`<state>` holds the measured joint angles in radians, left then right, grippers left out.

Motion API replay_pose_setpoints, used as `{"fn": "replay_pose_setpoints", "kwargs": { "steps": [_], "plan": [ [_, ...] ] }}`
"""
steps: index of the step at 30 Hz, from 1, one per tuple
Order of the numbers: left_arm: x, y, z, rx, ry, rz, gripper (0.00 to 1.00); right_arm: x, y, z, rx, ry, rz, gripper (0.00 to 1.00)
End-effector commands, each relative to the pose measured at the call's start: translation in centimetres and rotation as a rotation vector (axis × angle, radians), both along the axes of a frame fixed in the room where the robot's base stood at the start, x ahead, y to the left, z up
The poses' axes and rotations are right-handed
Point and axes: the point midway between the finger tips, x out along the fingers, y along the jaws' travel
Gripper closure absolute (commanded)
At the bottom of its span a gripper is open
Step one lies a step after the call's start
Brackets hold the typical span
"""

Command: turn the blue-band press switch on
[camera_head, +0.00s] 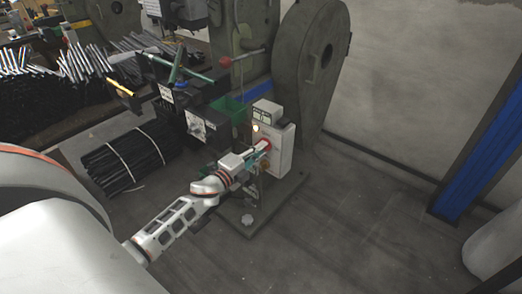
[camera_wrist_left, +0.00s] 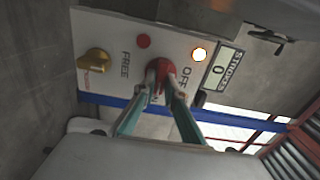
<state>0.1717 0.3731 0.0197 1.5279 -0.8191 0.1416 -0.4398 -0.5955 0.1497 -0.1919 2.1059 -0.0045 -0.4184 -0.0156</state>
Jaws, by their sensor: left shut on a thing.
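The blue-band press (camera_head: 315,70) is a grey-green machine with a blue band (camera_head: 258,91) low on its body. Its white control box (camera_head: 284,150) stands in front. In the left wrist view the box's panel (camera_wrist_left: 112,60) carries a red switch knob (camera_wrist_left: 160,68) beside the lettering OFF. My left gripper (camera_head: 262,151) reaches the box, its two fingers (camera_wrist_left: 166,84) shut on the red knob. The fingertips hide part of the knob and some lettering, so I cannot read its exact setting. My right gripper is not in view.
The panel also has a yellow knob (camera_wrist_left: 96,60), a red lamp (camera_wrist_left: 143,41), a lit lamp (camera_wrist_left: 199,54) and a STROKES counter (camera_wrist_left: 222,70) reading 0. Bundled black rods (camera_head: 130,160) lie left.

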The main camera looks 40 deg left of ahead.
Motion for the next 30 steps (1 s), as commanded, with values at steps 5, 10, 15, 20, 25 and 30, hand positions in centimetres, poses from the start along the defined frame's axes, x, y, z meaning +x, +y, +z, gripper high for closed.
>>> {"fn": "replay_pose_setpoints", "kwargs": {
  "steps": [5, 10, 15, 20, 25, 30],
  "plan": [
    [-0.02, -0.03, -0.07, 0.024, -0.001, -0.001, 1.00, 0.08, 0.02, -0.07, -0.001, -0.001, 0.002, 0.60],
    [-0.01, -0.03, -0.04, 0.030, -0.001, -0.001, 1.00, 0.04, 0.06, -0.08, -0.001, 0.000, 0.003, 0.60],
    [-0.01, -0.02, -0.04, 0.030, -0.001, -0.001, 1.00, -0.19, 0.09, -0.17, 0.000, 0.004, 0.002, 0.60],
    [-0.01, -0.02, -0.04, 0.029, -0.001, 0.000, 0.72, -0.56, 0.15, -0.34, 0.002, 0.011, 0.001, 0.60],
    [0.00, -0.01, -0.04, 0.028, -0.002, 0.000, 0.72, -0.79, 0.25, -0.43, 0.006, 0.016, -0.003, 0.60],
    [-0.14, 0.00, -0.05, 0.027, -0.001, 0.000, 0.72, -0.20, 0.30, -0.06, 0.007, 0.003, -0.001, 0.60]
  ]
}}
